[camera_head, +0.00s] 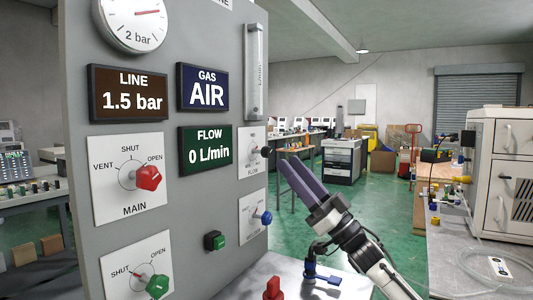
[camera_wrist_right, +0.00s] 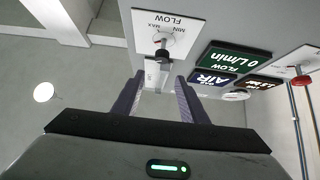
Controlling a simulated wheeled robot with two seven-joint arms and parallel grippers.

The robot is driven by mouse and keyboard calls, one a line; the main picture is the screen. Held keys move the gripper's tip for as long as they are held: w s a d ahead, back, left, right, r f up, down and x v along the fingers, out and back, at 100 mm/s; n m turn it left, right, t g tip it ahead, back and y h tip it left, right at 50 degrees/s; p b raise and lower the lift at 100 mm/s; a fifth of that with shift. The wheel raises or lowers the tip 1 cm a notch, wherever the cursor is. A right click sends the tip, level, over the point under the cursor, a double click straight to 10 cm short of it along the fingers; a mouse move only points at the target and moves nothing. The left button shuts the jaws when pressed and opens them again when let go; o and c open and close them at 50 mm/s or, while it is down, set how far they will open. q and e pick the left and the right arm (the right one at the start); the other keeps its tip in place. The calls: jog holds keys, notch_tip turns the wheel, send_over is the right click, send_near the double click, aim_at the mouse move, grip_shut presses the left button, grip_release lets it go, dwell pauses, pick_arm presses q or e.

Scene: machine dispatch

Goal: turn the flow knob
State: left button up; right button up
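The flow knob (camera_head: 266,152) is a small dark knob on a white plate labelled FLOW, at the right edge of the grey panel (camera_head: 222,205). In the wrist view the flow knob (camera_wrist_right: 162,54) stands out from its MIN–MAX plate (camera_wrist_right: 160,28), beyond the fingertips and roughly between them. My right gripper (camera_head: 288,163) is open and empty, its purple fingers pointing at the knob from the right with a small gap. It also shows in the wrist view (camera_wrist_right: 159,78) with the fingers spread. The green FLOW display (camera_head: 207,150) reads 0 L/min. My left gripper is not in view.
A blue knob (camera_head: 265,218) sits below the flow knob. A red MAIN knob (camera_head: 149,177), a green knob (camera_head: 157,286) and a green button (camera_head: 215,241) are further left. A glass flow tube (camera_head: 255,72) is above. A workbench (camera_head: 450,225) stands at right.

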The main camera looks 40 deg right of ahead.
aim_at(266, 152)
jog(key=w, duration=0.3)
jog(key=shift+a, duration=0.4)
jog(key=p+x, duration=0.1)
jog(key=x, duration=0.4)
jog(key=shift+w+a, duration=0.15)
jog(key=shift+w, duration=0.15)
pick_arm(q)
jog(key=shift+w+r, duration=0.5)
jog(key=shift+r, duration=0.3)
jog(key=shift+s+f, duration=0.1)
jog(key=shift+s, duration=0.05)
pick_arm(e)
grip_shut()
